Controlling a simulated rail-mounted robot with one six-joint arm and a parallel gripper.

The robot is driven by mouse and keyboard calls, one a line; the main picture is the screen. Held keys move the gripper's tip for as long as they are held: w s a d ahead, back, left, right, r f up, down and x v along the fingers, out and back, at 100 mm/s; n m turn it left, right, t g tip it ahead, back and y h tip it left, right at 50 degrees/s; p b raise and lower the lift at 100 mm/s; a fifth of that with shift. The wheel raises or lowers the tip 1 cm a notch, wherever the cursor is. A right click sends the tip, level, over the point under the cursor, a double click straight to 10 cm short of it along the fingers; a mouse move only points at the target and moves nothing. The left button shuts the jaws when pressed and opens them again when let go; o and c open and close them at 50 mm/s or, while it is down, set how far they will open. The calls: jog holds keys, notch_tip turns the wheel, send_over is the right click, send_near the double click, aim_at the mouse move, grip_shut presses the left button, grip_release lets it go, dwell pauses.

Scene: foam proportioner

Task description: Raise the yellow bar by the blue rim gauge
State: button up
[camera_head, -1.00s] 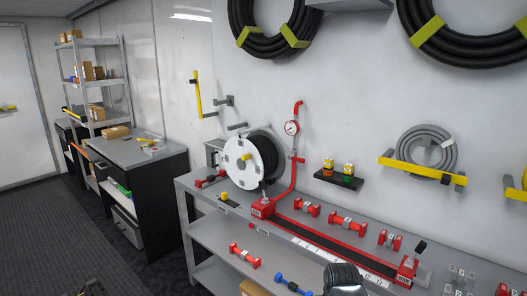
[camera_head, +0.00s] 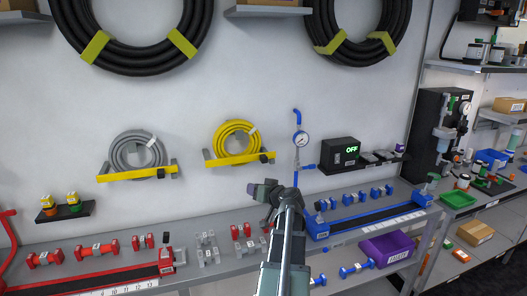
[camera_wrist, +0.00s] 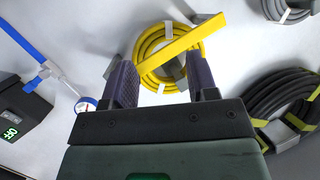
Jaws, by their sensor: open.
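The yellow bar (camera_head: 225,161) runs across the lower part of a yellow hose coil (camera_head: 237,138) on the wall. The blue-rimmed gauge (camera_head: 300,139) is to its right, on a blue pipe. My gripper (camera_head: 259,190) shows below and a little right of the bar in the head view. In the wrist view, my gripper (camera_wrist: 160,62) is open, with the yellow bar (camera_wrist: 188,46) slanting up to the right beyond and partly between its fingers. The blue-rimmed gauge (camera_wrist: 85,104) is left of the fingers. The jaws hold nothing; the distance to the bar is unclear.
A similar yellow bar (camera_head: 140,174) crosses a grey hose coil (camera_head: 138,149) to the left. A black box reading OFF (camera_head: 340,153) is right of the gauge.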

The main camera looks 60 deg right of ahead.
aim_at(265, 159)
jog(key=s+d+r+h, duration=0.3)
jog(key=d+r+h, duration=0.2)
jog(key=d+h, duration=0.15)
jog(key=x, duration=0.7)
jog(key=f+x, duration=0.1)
jog(key=x, duration=0.3)
jog(key=shift+w+d, duration=0.1)
jog(key=shift+w, duration=0.2)
jog(key=shift+n+y, duration=0.25)
jog(key=shift+n, duration=0.05)
jog(key=shift+r, duration=0.1)
jog(key=shift+c, duration=0.4)
grip_shut()
